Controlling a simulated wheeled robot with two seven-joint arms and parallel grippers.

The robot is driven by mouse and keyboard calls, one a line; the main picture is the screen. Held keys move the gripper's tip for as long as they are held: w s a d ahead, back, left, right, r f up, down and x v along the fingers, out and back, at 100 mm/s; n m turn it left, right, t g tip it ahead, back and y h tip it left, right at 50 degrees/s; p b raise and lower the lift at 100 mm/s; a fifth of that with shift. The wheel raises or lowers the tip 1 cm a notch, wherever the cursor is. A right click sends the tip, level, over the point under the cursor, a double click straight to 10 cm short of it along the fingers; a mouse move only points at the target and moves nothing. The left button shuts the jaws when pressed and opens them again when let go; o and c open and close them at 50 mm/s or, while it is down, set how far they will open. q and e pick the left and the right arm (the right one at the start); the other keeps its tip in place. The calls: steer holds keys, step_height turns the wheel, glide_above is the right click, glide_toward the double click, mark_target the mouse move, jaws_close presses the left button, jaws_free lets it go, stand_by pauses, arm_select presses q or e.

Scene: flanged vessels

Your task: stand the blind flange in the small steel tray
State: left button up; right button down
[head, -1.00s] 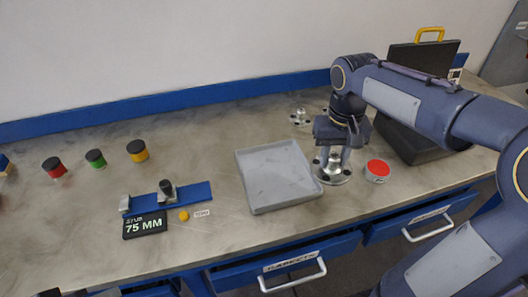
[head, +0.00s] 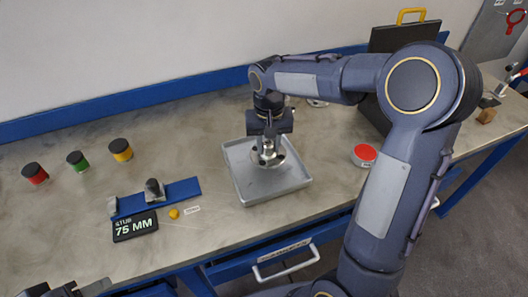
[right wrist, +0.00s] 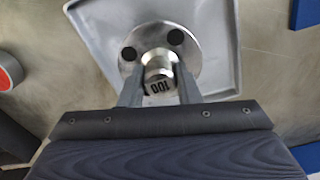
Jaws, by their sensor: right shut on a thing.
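The blind flange is a round steel disc (head: 290,158) with bolt holes and a central stub. My right gripper (head: 267,154) is shut on the stub from above. In the right wrist view the fingers (right wrist: 158,82) pinch the stub, marked 100, and the disc (right wrist: 150,37) shows two dark holes. The grey steel tray (head: 272,193) lies under the flange, which is within the tray's outline towards its far side. I cannot tell whether the disc touches the tray floor. Part of my left gripper (head: 60,291) shows at the bottom left edge; its jaws are unclear.
A red-topped round tin (head: 364,155) stands right of the tray. Another flange (head: 316,102) is mostly hidden behind my right arm. A black case (head: 403,38) stands at the back right. A blue fixture (head: 180,190), a 75 MM sign (head: 135,226) and coloured pots (head: 77,161) are left.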

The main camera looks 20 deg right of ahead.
mark_target(264, 154)
steer(key=shift+w+a+f, duration=0.25)
steer(key=shift+f, duration=0.05)
steer(key=shift+w+a+f, duration=0.1)
steer(key=shift+f, duration=0.85)
steer(key=shift+w+a+f, duration=0.1)
steer(key=shift+f, duration=0.9)
steer(key=c, duration=1.1)
jaws_free()
steer(key=shift+f, duration=0.1)
